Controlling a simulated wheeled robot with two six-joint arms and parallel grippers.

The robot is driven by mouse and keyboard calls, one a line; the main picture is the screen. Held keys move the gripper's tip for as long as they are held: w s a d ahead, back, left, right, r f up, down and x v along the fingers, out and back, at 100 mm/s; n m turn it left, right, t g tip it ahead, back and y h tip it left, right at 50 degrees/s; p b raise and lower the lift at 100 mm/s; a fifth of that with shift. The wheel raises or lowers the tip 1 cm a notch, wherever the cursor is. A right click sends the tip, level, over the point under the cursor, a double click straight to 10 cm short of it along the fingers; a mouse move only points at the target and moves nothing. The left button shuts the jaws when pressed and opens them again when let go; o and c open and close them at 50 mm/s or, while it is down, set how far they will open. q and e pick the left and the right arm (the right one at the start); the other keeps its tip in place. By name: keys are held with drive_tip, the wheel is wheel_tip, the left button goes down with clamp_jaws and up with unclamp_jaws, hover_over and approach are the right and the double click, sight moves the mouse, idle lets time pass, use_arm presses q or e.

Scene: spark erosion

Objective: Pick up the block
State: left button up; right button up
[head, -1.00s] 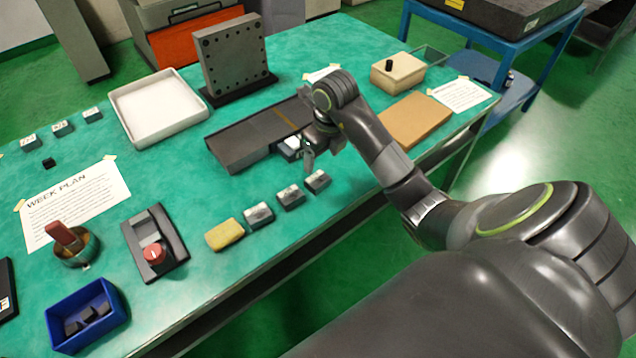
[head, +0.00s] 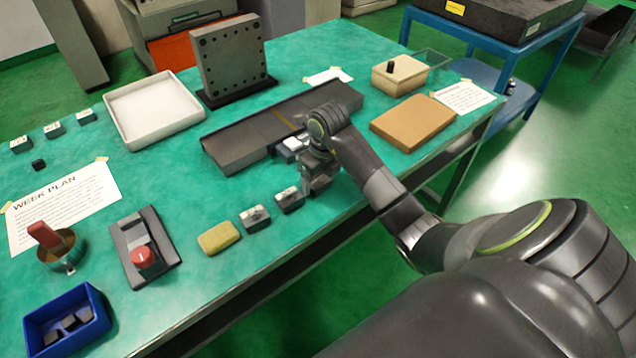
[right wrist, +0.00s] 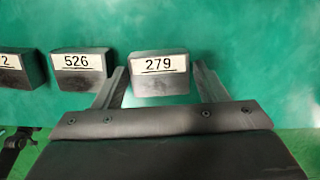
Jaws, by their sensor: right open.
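A dark grey block (right wrist: 160,74) with a white label reading 279 lies on the green table in the right wrist view. My right gripper (right wrist: 161,88) is open, with one finger on either side of this block; I cannot tell whether they touch it. In the head view my right gripper (head: 314,186) is low at the right end of a row of blocks and hides most of the block there. A block labelled 526 (right wrist: 82,68) stands left of it, and another, partly cut off (right wrist: 18,70), further left. My left gripper is not in view.
A yellow sponge-like piece (head: 219,238) lies left of the row. A long dark plate (head: 240,148) lies behind my right gripper, and a brown board (head: 413,122) to its right. A white tray (head: 150,136) and a blue bin (head: 98,305) stand further left.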

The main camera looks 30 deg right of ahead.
drive_tip(key=c, duration=1.1)
drive_tip(key=shift+c, duration=0.2)
